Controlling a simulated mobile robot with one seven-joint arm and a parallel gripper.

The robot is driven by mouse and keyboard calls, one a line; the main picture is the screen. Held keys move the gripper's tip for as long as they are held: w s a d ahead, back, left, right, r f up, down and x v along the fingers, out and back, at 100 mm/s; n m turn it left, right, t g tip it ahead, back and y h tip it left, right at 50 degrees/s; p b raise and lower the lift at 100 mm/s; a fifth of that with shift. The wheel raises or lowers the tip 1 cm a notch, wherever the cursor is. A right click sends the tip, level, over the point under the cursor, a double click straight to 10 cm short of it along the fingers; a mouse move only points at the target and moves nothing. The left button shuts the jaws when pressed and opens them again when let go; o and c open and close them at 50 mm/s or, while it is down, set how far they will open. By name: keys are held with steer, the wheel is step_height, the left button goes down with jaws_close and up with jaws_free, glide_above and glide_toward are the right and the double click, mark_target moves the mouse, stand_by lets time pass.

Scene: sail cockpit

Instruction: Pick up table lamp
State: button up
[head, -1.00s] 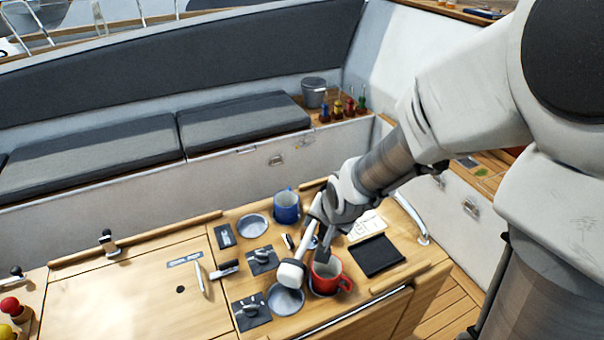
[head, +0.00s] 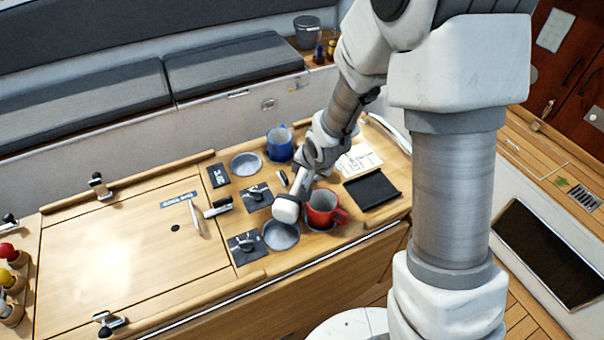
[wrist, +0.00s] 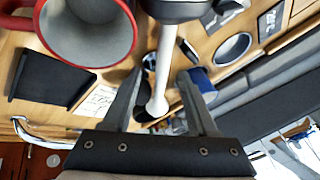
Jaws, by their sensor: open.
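The table lamp is white, with a rounded head (head: 287,207) and a slim stem. In the head view it stands on the wooden cockpit table (head: 120,260), left of the red mug (head: 325,208). My gripper (wrist: 160,78) is open. In the wrist view the lamp's white stem (wrist: 163,65) shows between the two spread fingers; I cannot tell whether either finger touches it. In the head view my wrist hides part of the lamp, and the fingers are hard to make out.
The red mug is close beside the lamp. A blue mug (head: 280,143), a black tray (head: 371,190), a paper card (head: 358,160) and black switch panels (head: 246,246) surround it. A silver rail (head: 390,130) edges the table's right side. The wide panel at left is mostly clear.

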mark_target(302, 175)
steer(key=shift+p+x, duration=0.4)
steer(key=shift+x, duration=2)
steer(key=shift+w+a+r, duration=0.1)
steer(key=shift+w+a, duration=0.05)
steer(key=shift+w, duration=0.05)
jaws_close()
steer(key=shift+r, duration=0.1)
